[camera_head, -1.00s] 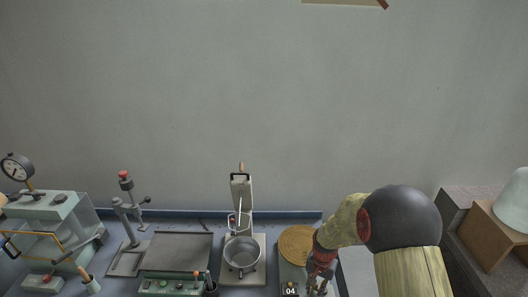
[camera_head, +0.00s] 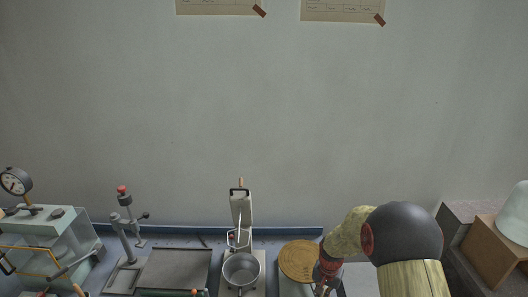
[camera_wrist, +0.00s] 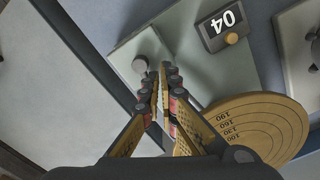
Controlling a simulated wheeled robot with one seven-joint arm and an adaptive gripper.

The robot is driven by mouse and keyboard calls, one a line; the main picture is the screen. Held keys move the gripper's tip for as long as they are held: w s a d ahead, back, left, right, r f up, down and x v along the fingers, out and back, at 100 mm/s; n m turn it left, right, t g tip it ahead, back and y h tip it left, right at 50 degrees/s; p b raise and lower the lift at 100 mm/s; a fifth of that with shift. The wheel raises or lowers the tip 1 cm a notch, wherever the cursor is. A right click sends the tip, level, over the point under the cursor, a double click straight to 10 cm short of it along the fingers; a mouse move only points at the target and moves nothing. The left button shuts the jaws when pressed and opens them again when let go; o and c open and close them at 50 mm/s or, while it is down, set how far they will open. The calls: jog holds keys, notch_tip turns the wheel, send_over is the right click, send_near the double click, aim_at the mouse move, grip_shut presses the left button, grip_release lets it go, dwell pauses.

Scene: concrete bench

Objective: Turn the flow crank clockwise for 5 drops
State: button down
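In the wrist view a round grey metal knob (camera_wrist: 141,64), which looks like part of the flow crank, stands on a pale plate (camera_wrist: 185,35). My gripper (camera_wrist: 161,73) has its fingertips close together just beside this knob, with a narrow gap between the fingers. Whether they touch or hold the crank handle is unclear, as the fingers cover that spot. In the head view my gripper (camera_head: 324,289) is at the bottom edge, right of a brass disc (camera_head: 299,261); the crank is hidden there.
The brass disc, marked with ringed numbers, lies close to my gripper in the wrist view (camera_wrist: 262,128). A brown box (camera_head: 490,250) stands right.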

jog(key=shift+w+d+r, duration=0.1)
jog(key=shift+w+d, duration=0.4)
jog(key=shift+d, duration=0.05)
jog(key=shift+s+d, duration=0.2)
jog(key=shift+d, duration=0.6)
jog(key=shift+s+d, duration=0.85)
jog(key=shift+d, duration=0.1)
jog(key=c, duration=2.3)
grip_release()
jog(key=shift+o, duration=1.1)
